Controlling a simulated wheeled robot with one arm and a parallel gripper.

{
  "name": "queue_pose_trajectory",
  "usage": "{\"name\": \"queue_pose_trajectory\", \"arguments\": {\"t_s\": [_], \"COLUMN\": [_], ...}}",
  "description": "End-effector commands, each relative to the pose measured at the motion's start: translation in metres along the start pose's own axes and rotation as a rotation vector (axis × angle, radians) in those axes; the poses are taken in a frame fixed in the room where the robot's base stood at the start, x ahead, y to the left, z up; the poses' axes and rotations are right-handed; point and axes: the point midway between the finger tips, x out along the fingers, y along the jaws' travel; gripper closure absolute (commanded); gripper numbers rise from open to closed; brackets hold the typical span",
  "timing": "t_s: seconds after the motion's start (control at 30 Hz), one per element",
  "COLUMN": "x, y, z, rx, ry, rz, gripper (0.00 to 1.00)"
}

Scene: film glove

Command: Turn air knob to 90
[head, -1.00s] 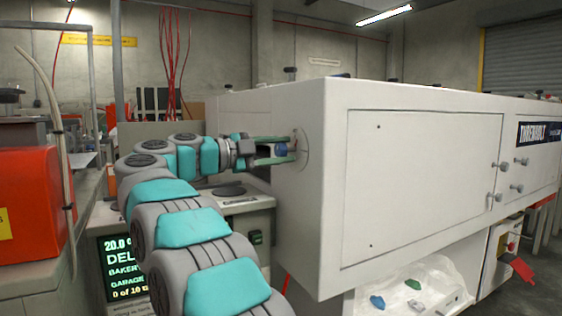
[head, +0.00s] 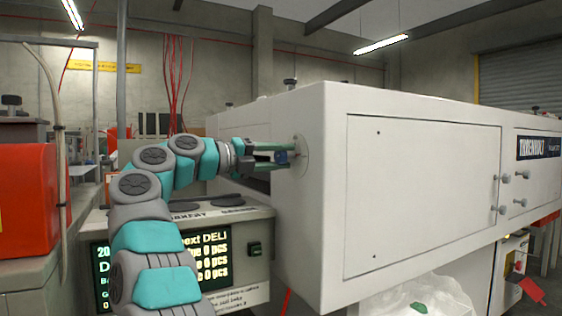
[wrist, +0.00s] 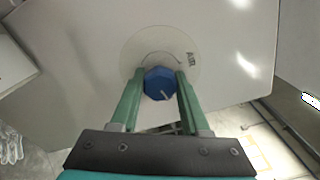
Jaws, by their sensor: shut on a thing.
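The air knob (wrist: 159,84) is a blue faceted knob with a white pointer line, on a round pale dial plate (wrist: 150,48) on the end face of a large white machine (head: 420,190). In the wrist view the pointer aims down and slightly right. My gripper (wrist: 160,76) has its two green fingers on either side of the knob, shut on it. In the head view the gripper (head: 288,156) reaches the machine's end face from the left, and the knob (head: 281,157) is partly hidden between the fingers. The dial's marks are too small to read.
A display unit (head: 240,225) with green text stands below my arm. An orange-red machine (head: 25,190) is at the left. The white machine has a front panel with small grey knobs (head: 505,178) at right. A clear plastic bag (head: 440,297) lies beneath it.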

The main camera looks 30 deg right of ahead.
Motion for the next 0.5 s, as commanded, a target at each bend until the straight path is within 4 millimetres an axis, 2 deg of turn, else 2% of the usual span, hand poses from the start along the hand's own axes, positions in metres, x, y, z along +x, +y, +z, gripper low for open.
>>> {"name": "queue_pose_trajectory", "arguments": {"t_s": [0.3, 0.5], "x": [0.0000, 0.0003], "y": [0.0011, 0.0012], "z": [-0.0005, -0.0005], "rx": [0.166, 0.212], "ry": [0.002, 0.002], "rz": [0.001, 0.001], "gripper": [1.00, 1.00]}}
